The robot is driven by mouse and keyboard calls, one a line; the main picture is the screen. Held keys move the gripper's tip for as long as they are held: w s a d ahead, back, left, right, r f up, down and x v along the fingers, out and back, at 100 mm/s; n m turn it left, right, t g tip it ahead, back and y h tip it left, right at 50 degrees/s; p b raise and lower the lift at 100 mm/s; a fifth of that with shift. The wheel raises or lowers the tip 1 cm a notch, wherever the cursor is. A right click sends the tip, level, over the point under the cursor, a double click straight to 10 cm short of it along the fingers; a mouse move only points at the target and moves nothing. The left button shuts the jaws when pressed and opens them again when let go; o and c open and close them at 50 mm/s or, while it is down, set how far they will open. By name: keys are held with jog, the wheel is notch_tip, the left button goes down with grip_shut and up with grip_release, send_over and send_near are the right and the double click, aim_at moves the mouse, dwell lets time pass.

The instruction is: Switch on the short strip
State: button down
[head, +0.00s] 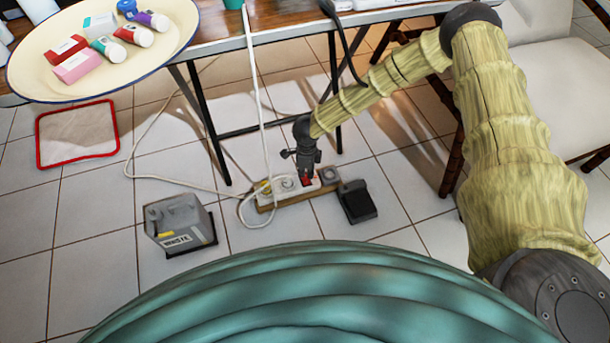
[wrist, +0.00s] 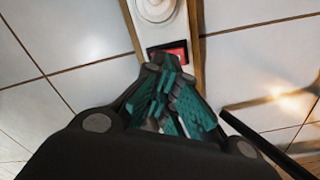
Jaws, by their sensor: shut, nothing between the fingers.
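The short strip (head: 284,187) is a white power strip on a wooden board, lying on the tiled floor below the table. It also shows in the wrist view (wrist: 141,40), with a round socket and a red switch (wrist: 174,51). The red switch (head: 306,181) shows just below my gripper in the head view. My gripper (head: 308,172) points down over the strip, shut and empty. In the wrist view the fingertips (wrist: 165,64) are right at the near edge of the red switch and hide part of it. I cannot tell whether they touch it.
A black adapter (head: 357,201) sits at the strip's right end. White cables (head: 190,184) run from its left end. A grey waste box (head: 181,224) stands to the left. The folding table (head: 290,28) with a round tray (head: 28,80) is behind. A white chair (head: 555,85) is at right.

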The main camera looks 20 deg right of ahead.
aim_at(306, 181)
jog(key=shift+r+p, duration=1.35)
jog(key=shift+r, duration=0.25)
